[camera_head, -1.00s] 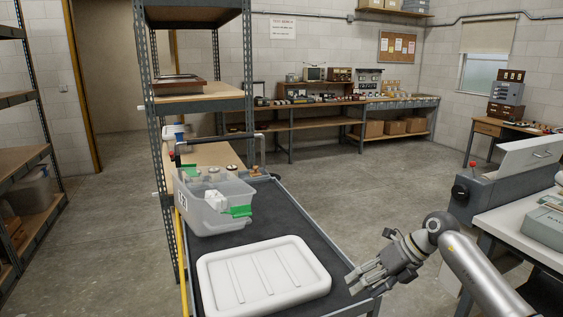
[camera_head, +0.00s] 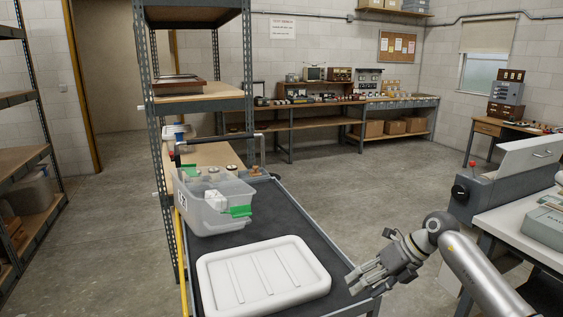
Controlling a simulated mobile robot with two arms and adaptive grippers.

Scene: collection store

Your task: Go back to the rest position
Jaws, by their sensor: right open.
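My right gripper (camera_head: 366,278) is at the lower right of the head view, its arm coming in from the right edge. Its fingers are apart and I see nothing between them. It is by the right edge of a dark-topped cart (camera_head: 290,215), beside a white ribbed lid (camera_head: 264,277) that lies flat on the cart. A clear plastic bin (camera_head: 208,219) with green clips stands on the cart behind the lid, with several items inside. My left gripper is not in the view.
A metal shelf unit (camera_head: 160,188) stands at the left of the cart. A white table (camera_head: 508,224) with grey equipment is at the right. A long workbench (camera_head: 330,105) runs along the back wall. Open concrete floor (camera_head: 375,185) lies between.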

